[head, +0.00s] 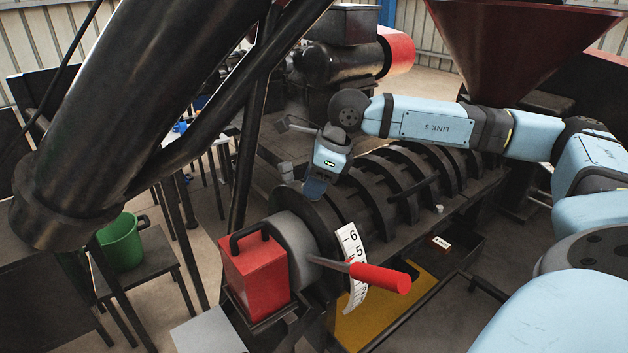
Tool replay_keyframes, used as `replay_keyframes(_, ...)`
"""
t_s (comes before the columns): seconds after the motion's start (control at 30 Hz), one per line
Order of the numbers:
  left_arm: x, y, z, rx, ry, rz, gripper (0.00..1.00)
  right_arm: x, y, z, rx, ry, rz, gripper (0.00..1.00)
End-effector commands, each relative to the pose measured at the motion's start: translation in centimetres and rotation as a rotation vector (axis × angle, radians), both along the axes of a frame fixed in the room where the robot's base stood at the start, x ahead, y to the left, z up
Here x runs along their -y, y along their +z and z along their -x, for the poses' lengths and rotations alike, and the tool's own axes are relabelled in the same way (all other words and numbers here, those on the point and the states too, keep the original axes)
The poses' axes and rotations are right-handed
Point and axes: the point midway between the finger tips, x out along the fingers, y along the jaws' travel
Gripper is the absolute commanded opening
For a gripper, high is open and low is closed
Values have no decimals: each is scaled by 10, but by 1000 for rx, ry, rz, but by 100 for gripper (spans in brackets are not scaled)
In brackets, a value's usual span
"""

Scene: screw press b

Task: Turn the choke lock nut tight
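My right gripper (315,188) hangs from its light blue arm over the near end of the black ribbed press barrel (385,185). Its fingers point down behind the dark round end plate, and I cannot tell whether they are open or hold anything. The choke end has a grey drum (290,240), a white number scale (352,250) showing 5 and 6, and a lever with a red grip (380,278) pointing right. I cannot make out the choke lock nut; it may be hidden by the gripper or the plate. My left gripper is not in view.
A red box (255,270) with a black handle stands beside the drum. A thick dark pipe (140,100) and slanting struts fill the upper left. A dark red hopper (520,40) stands at the back right. A green bucket (122,243) stands on a stand at left.

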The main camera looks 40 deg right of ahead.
Motion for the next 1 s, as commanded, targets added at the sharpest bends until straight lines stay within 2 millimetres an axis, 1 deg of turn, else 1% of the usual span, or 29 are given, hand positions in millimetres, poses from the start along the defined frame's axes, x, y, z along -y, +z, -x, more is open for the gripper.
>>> replay_keyframes(0.2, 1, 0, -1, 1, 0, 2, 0, 0, 0, 0, 0, 0, 0, 36)
replay_keyframes(0.27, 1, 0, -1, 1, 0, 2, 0, 0, 0, 0, 0, 0, 0, 22)
replay_keyframes(0.3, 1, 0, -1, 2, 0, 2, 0, 0, 0, 0, 0, 0, 0, 13)
replay_keyframes(0.37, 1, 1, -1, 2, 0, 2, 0, 0, 0, 0, 0, 0, 0, 0)
replay_keyframes(0.67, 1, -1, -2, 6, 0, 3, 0, 0, -1, 0, 1, -21, 1, 0)
replay_keyframes(0.87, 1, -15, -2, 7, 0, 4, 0, 0, -4, 0, 1, -105, 0, 0)
replay_keyframes(1.0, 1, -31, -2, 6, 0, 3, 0, 0, -6, 0, 3, -207, 0, 0)
